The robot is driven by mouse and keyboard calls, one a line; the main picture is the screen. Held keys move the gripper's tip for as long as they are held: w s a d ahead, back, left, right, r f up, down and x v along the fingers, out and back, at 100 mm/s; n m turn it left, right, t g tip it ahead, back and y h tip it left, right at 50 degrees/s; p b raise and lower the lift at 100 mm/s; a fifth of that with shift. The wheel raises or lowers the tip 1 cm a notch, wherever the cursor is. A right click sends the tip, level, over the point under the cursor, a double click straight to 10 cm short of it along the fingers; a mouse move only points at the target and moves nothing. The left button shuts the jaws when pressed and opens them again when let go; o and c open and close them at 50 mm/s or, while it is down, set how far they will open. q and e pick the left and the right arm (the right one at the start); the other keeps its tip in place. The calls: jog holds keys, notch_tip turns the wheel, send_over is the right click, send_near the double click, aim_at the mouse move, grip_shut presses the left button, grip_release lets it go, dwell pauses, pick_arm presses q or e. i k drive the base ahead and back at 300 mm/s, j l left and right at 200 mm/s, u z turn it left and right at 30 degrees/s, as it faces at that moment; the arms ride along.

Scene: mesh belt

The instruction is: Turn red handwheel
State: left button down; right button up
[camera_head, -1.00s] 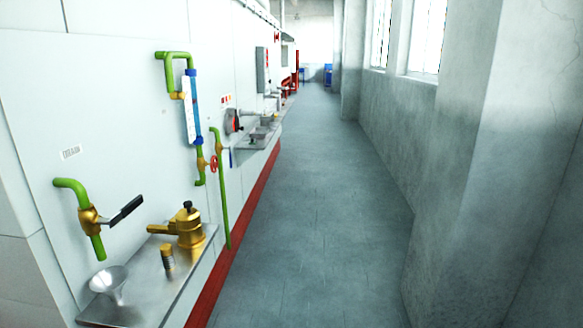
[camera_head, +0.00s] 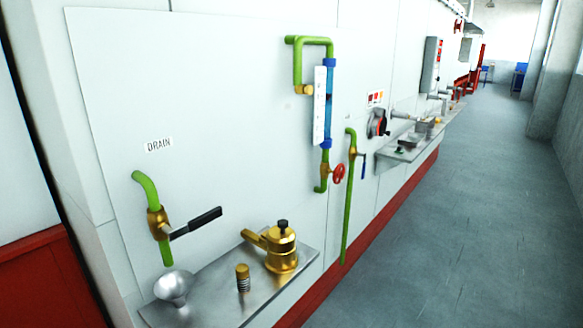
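The red handwheel (camera_head: 339,173) is small and round. It sits on a brass valve at the lower end of the green and blue gauge pipe on the white wall panel, near the middle of the head view. A green vertical pipe (camera_head: 348,200) with a blue lever (camera_head: 362,166) stands just right of it. Neither of my grippers is in view, and nothing touches the handwheel.
A metal shelf (camera_head: 222,312) juts out at lower left with a brass pot (camera_head: 282,248), a brass fitting (camera_head: 243,278) and a funnel (camera_head: 173,286). A black-handled drain valve (camera_head: 158,222) is above. A second shelf (camera_head: 400,155) stands farther along. The grey floor (camera_head: 440,240) at right is clear.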

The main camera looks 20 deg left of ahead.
aim_at(336, 173)
jog(key=i+l+u, duration=0.1)
jog(key=u, duration=0.3)
jog(key=i+l+u, duration=0.2)
jog(key=u, duration=0.2)
jog(key=i+l+u, duration=0.2)
jog(key=u, duration=0.2)
jog(key=i, duration=0.05)
